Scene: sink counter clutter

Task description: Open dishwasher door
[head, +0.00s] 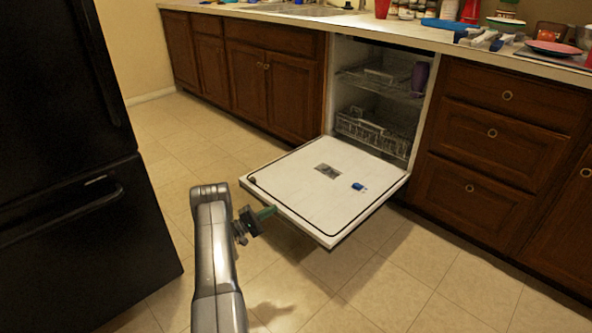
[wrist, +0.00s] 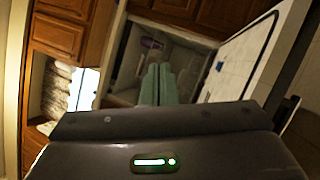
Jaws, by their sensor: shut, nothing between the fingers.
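The dishwasher door (head: 300,205) is folded down and lies nearly flat in front of the open dishwasher (head: 378,90) in the head view. Its white inner face is up, with a blue item (head: 358,187) on it. In the wrist view the door (wrist: 243,58) is on the right. My gripper (head: 272,211) is by the door's near left edge; I cannot tell whether it touches. Its green fingers (wrist: 158,84) are shut together with nothing between them. The door's outer face and handle are hidden.
Dish racks (head: 372,132) and a purple cup (head: 420,78) are inside the dishwasher. A black fridge (head: 70,180) stands at the left. Wooden drawers (head: 492,133) flank the dishwasher on the right. The tiled floor (head: 385,285) is clear around the door.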

